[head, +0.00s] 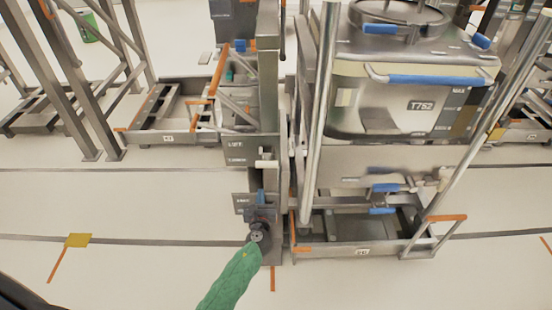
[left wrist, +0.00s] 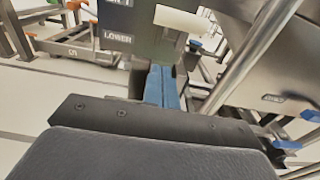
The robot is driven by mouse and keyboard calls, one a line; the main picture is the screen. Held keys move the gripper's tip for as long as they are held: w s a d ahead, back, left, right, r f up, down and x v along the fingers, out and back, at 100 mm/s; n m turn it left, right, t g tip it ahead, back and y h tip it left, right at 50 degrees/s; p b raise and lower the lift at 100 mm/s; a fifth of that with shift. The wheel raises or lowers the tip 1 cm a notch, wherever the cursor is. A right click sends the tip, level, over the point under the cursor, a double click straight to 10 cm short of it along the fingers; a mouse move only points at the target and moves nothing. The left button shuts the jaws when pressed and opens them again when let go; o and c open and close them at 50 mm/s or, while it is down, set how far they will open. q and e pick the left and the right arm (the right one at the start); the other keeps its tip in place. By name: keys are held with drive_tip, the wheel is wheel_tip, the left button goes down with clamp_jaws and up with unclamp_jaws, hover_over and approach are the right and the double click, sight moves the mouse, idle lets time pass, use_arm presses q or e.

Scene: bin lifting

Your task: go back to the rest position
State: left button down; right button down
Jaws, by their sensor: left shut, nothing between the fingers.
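My left arm, in a green sleeve, comes up from the bottom of the head view. Its dark left gripper (head: 260,198) is in front of the grey lift column, just below a control panel (head: 238,152). In the left wrist view its two blue fingers (left wrist: 161,86) lie together, shut and empty. They point at the column under the panel's "LOWER" label (left wrist: 117,37) and a pale lever (left wrist: 182,20). Whether the fingertips touch the column is unclear. My right gripper is in neither view.
A large steel bin (head: 380,118) marked T752 stands in a frame right of the column, above a low base tray (head: 335,248). Another steel frame (head: 95,80) and base stand at the left. The pale floor (head: 130,210) at front left is mostly clear, with a yellow marker (head: 78,240).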

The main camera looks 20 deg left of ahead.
use_arm(q)
drive_tip(key=s+a+n+g+y, duration=0.4)
drive_tip(key=a+n+g, duration=0.1)
drive_tip(key=n, duration=1.2)
drive_tip(key=s+d+r+n+g+h, duration=0.1)
drive_tip(key=s+d+n+g+h, duration=0.3)
drive_tip(key=s, duration=0.5)
drive_tip(key=s+d+r+n+g+h, duration=0.1)
drive_tip(key=s+d+n+g+h, duration=0.25)
drive_tip(key=s, duration=0.65)
drive_tip(key=s+d+r+n+g+h, duration=0.1)
drive_tip(key=s+d+n+g+h, duration=0.15)
drive_tip(key=s+d+n, duration=0.5)
drive_tip(key=s+a+f+m, duration=0.1)
drive_tip(key=s+a+f, duration=0.1)
drive_tip(key=s, duration=0.6)
drive_tip(key=shift+s+a+f+g, duration=0.25)
drive_tip(key=shift+s+f+g, duration=0.05)
drive_tip(key=shift+f, duration=0.5)
